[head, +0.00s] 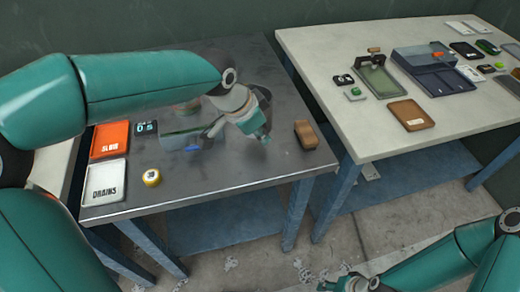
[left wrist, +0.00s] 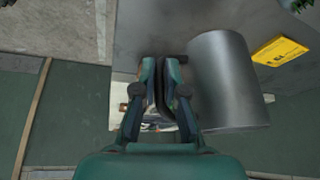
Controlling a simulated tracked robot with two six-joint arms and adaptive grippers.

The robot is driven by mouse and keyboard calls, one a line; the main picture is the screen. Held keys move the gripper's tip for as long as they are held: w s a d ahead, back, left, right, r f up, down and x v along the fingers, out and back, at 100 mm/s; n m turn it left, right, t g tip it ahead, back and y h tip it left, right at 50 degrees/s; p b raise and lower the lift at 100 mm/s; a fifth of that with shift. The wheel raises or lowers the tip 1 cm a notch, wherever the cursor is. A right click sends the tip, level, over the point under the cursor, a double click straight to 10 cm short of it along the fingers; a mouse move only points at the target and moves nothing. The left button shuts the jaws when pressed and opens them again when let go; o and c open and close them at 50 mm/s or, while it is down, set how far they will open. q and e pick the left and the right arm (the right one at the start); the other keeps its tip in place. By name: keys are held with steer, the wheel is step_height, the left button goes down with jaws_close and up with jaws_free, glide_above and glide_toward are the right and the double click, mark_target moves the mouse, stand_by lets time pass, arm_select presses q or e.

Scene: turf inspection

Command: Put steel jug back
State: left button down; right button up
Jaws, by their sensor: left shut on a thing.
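The steel jug (left wrist: 228,82) is a plain grey cylinder, large beside the fingers in the left wrist view. My left gripper (left wrist: 162,85) is shut on its dark handle (left wrist: 176,58), with the jug body just to the right of the fingers. In the head view my left gripper (head: 264,134) is over the right part of the steel table (head: 240,170); I cannot clearly make out the jug there. My right gripper (head: 345,284) is at the bottom edge, partly cut off; its fingers are unclear.
A brown block (head: 305,134) is right of my left gripper. A second table (head: 330,60) holds several items. The front middle is clear.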

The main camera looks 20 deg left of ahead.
arm_select(q)
step_height(320, 180, down, 6)
steer(key=shift+r, duration=0.15)
stand_by(0.3)
steer(key=c, duration=1.2)
jaws_free()
steer(key=shift+s+r, duration=0.1)
steer(key=v, duration=1.1)
steer(key=shift+s+a+r, duration=0.1)
steer(key=shift+s+r, duration=0.05)
steer(key=shift+r, duration=0.2)
